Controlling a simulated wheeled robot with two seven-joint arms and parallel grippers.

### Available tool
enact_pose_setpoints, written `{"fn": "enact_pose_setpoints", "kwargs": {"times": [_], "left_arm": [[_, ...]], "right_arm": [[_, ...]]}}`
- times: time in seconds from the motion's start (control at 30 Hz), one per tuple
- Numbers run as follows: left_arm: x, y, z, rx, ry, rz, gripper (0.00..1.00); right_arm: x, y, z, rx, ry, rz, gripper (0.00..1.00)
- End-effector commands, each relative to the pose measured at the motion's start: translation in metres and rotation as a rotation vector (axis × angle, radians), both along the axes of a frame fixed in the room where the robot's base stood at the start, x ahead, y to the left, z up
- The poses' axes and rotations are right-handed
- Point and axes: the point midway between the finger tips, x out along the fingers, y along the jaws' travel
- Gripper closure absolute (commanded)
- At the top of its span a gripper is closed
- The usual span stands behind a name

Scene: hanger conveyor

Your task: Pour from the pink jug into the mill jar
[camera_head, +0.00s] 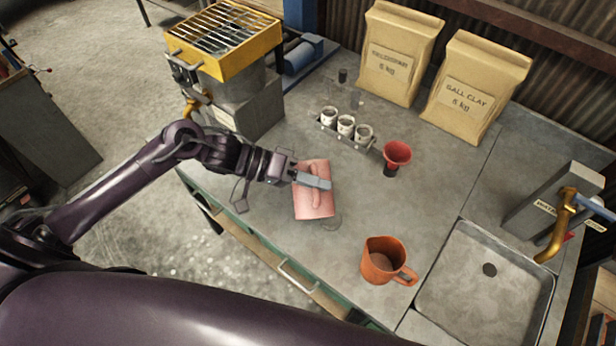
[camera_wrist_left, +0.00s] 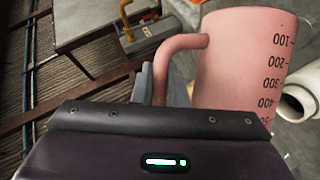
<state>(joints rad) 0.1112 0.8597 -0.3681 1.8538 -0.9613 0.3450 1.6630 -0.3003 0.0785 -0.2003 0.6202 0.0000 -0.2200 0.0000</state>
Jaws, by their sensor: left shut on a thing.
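The pink jug (camera_head: 318,207) is at the middle of the workbench in the head view. My left gripper (camera_head: 316,182) is shut on its handle, coming in from the left. The jug's side and handle face the camera and it looks tilted; its mouth and contents are hidden. In the left wrist view the pink jug (camera_wrist_left: 237,58) shows its handle and a black measuring scale. I cannot tell for certain which thing is the mill jar. A white hollow cylinder (camera_wrist_left: 297,100) shows beside the jug in the left wrist view. My right gripper is not in view.
Behind stand a rack with white cups (camera_head: 346,126), a red funnel (camera_head: 397,153) and two clay bags (camera_head: 400,55). An orange jug (camera_head: 384,262) stands near the front, left of the sink (camera_head: 488,290). A yellow grated unit (camera_head: 225,42) is back left.

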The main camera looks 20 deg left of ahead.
Motion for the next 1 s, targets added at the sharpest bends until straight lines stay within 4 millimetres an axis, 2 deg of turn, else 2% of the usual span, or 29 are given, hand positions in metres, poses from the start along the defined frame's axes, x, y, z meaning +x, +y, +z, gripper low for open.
{"fn": "enact_pose_setpoints", "kwargs": {"times": [1.0], "left_arm": [[0.0093,0.0040,-0.0002,-0.046,0.092,0.000,1.00]], "right_arm": [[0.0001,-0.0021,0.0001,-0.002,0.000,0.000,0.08]]}}
